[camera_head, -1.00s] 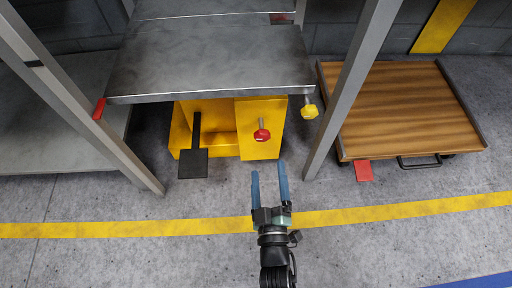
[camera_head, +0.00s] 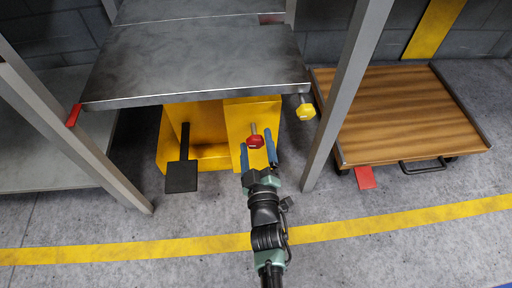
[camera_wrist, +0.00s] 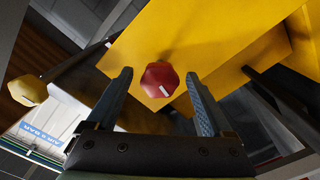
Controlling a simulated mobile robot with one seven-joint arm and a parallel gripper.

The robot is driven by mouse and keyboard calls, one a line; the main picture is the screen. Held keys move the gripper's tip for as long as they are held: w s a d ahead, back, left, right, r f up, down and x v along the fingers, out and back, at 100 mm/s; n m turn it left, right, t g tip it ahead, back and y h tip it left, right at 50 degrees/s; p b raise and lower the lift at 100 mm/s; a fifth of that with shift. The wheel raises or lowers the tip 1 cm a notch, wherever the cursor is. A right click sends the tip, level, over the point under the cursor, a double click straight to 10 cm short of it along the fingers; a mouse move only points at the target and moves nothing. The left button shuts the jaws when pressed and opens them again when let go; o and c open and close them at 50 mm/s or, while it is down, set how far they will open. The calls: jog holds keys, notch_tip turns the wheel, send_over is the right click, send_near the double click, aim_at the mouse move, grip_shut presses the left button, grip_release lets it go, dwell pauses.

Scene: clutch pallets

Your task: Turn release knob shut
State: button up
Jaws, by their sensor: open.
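A red knob (camera_head: 255,141) sticks out on a short stem from the front of the yellow base (camera_head: 208,121) under the grey metal table. My gripper (camera_head: 258,156) is open, with a blue finger to each side of the red knob in the head view. In the wrist view the red knob (camera_wrist: 160,79) lies between the fingertips of my gripper (camera_wrist: 162,84), with a white mark on its face. The fingers do not appear to touch it. A yellow knob (camera_head: 305,109) hangs under the table's right corner. It also shows in the wrist view (camera_wrist: 28,90). Which knob is the release knob is not labelled.
The grey table top (camera_head: 200,60) overhangs the base. A black pedal (camera_head: 182,172) stands to the left. Grey posts (camera_head: 340,105) flank the table. A wooden-topped trolley (camera_head: 400,110) with a red pedal (camera_head: 365,177) stands at right. The near floor is clear.

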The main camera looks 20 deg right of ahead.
jog(key=shift+w, duration=0.15)
grip_shut()
dwell(0.4)
jog(key=shift+m+p, duration=0.35)
jog(key=shift+m, duration=0.15)
jog(key=m+p, duration=0.1)
jog(key=m, duration=0.2)
jog(key=shift+r+p, duration=0.1)
jog(key=shift+p, duration=0.2)
jog(key=m+p, duration=0.1)
jog(key=m, duration=0.3)
jog(key=shift+m+p, duration=0.3)
jog(key=shift+p, duration=0.1)
jog(key=m, duration=0.3)
jog(key=shift+m+p, duration=0.3)
jog(key=shift+p, duration=0.1)
jog(key=shift+m, duration=1.9)
